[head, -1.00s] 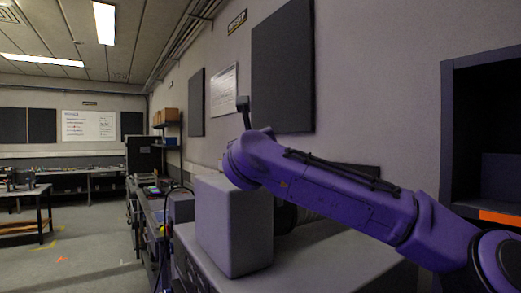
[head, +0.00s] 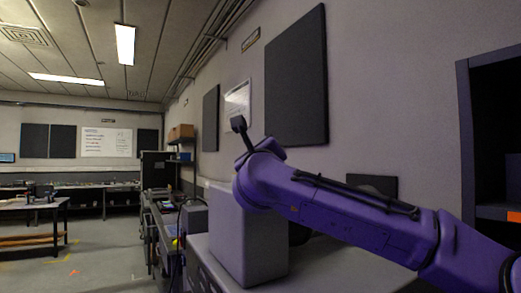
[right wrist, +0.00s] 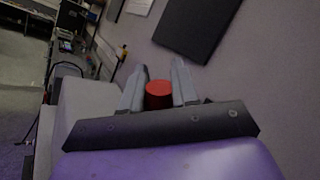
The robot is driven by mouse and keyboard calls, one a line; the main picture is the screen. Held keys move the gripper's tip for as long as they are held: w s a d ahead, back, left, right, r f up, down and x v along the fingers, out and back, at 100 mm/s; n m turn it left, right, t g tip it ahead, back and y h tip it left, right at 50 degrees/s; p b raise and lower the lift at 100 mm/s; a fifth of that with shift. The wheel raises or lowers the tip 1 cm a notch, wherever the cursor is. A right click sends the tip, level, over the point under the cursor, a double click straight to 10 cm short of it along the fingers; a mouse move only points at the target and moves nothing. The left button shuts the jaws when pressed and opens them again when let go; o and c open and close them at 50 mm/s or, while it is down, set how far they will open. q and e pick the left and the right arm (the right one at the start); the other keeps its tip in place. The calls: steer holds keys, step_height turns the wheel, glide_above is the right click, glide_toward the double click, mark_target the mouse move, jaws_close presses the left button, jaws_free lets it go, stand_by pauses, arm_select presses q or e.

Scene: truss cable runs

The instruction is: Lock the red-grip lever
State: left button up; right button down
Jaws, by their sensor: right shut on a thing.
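The red grip (right wrist: 159,95) of the lever shows in the right wrist view as a short red cylinder, end towards the camera. My right gripper (right wrist: 160,66) is shut on it, with one grey finger on each side. The rest of the lever and its mounting are hidden. In the head view my purple right arm comes in from the right and ends over a grey box; its fingers and the red grip are not visible there. My left gripper is in neither view.
The grey box (head: 230,245) stands on a grey bench top (head: 325,265) along the wall. A dark wall panel (head: 297,80) hangs above. A dark open cabinet (head: 466,130) is at the right. The floor (head: 105,265) at the left is open.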

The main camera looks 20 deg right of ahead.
steer(key=c, duration=0.9)
jaws_free()
steer(key=shift+o, duration=0.2)
steer(key=shift+s+a+f+b, duration=0.15)
steer(key=shift+s+f+b, duration=0.1)
steer(key=shift+s+b, duration=0.1)
steer(key=b+v, duration=0.4)
steer(key=v, duration=0.5)
steer(key=shift+s, duration=0.3)
steer(key=shift+a, duration=0.15)
